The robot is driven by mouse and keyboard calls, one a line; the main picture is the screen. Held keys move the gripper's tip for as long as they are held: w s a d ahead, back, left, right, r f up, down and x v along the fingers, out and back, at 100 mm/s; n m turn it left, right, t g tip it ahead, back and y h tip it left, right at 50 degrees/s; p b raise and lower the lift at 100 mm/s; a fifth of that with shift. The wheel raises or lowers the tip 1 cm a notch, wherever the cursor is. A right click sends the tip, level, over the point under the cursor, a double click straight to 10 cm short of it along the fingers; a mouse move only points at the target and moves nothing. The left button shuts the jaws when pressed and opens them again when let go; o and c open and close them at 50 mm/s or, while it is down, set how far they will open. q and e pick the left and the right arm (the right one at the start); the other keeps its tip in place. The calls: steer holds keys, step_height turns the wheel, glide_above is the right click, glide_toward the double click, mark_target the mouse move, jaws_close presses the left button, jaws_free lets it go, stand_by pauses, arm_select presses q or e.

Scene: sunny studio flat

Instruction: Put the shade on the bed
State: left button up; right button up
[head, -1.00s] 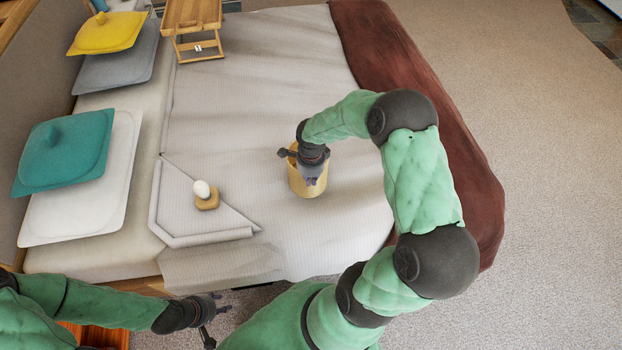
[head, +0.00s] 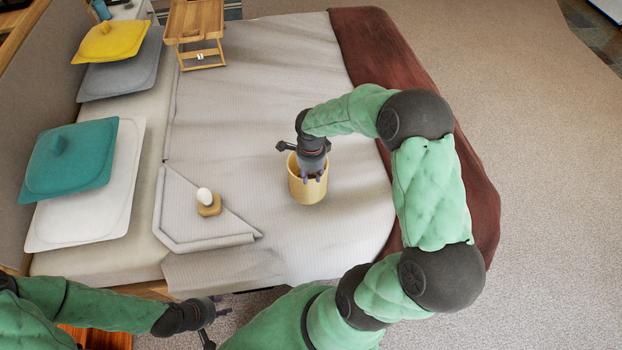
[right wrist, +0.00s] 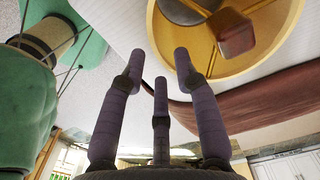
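The shade (head: 308,190) is a pale yellow open cylinder standing upright on the bed (head: 260,95), right of the middle of the mattress. In the right wrist view, its round rim and yellow inside (right wrist: 283,62) show at the upper right, with a brown block inside.
A white bulb (head: 204,195) on a small wooden block (head: 209,208) stands left of the shade. Teal (head: 70,160) and yellow (head: 112,40) cushions lie along the headboard side. A wooden bed tray (head: 194,22) stands at the far end. A brown throw (head: 375,50) covers the right side.

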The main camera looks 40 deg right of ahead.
step_height(320, 180, up, 4)
steer(key=p, duration=0.1)
steer(key=s+a+f+n+y, duration=0.1)
steer(key=a+f+n+y, duration=0.1)
steer(key=a+f+n, duration=0.5)
steer(key=s+a+f+n+y, duration=0.1)
steer(key=a+f+n, duration=0.4)
steer(key=a, duration=0.4)
steer(key=s+a+f+n+y, duration=0.1)
steer(key=s+a+f+n, duration=0.6)
steer(key=s+a+n, duration=0.2)
steer(key=shift+s, duration=0.2)
